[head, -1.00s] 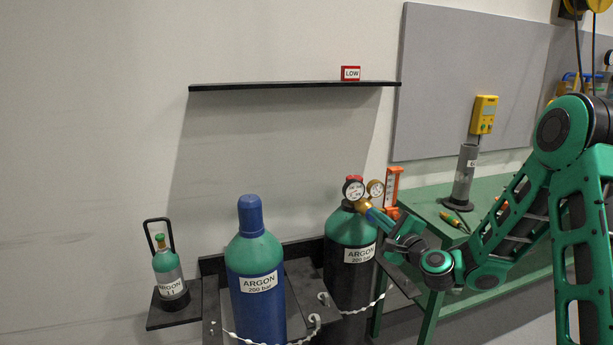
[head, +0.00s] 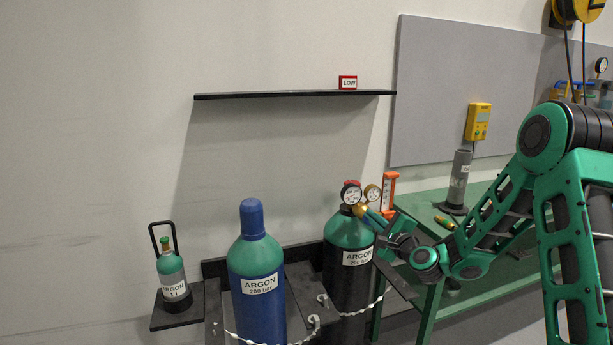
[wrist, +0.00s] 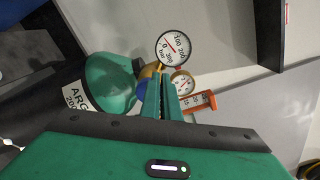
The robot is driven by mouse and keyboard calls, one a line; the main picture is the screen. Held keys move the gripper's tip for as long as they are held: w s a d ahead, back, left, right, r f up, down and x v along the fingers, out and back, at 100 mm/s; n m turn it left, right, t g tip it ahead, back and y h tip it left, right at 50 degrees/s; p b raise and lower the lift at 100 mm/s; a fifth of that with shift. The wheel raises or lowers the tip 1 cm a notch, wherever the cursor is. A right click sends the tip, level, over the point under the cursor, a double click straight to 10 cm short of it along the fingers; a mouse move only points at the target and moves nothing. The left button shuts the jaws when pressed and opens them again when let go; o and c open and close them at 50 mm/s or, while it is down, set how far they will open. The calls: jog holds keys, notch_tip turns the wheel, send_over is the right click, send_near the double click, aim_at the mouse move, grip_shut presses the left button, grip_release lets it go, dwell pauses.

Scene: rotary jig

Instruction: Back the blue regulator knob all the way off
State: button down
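The blue regulator knob is mostly hidden by my gripper's fingers. A bit of its blue shows in the wrist view (wrist: 141,89), just left of the finger tips, and a little blue shows in the head view (head: 376,217). The brass regulator (head: 361,209) sits on top of the dark, green-shouldered argon cylinder (head: 346,234). Two round gauges stand on it, a larger (head: 351,194) and a smaller (head: 372,193). My gripper (wrist: 160,84) points at the regulator with its two green fingers close together at the knob. Whether they grip it is not clear.
A blue argon cylinder (head: 256,284) stands to the left, and a small argon bottle (head: 171,270) further left. An orange flow gauge (head: 388,192) is close right of the regulator. A black shelf (head: 290,95) with a LOW sign (head: 347,83) hangs above. A green bench (head: 430,205) is at right.

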aim_at(366, 222)
jog(key=shift+w+a+r, duration=0.25)
jog(key=shift+a, duration=0.2)
jog(key=shift+s+a+f, duration=0.1)
jog(key=shift+a+f, duration=0.15)
jog(key=shift+f, duration=0.1)
jog(key=shift+w+f, duration=0.3)
jog(key=shift+f, duration=0.3)
jog(key=shift+w+f, duration=0.3)
jog(key=shift+f, duration=0.3)
jog(key=shift+s+f, duration=0.2)
jog(key=shift+s, duration=0.1)
jog(key=shift+d+f, duration=0.1)
jog(key=shift+d, duration=0.05)
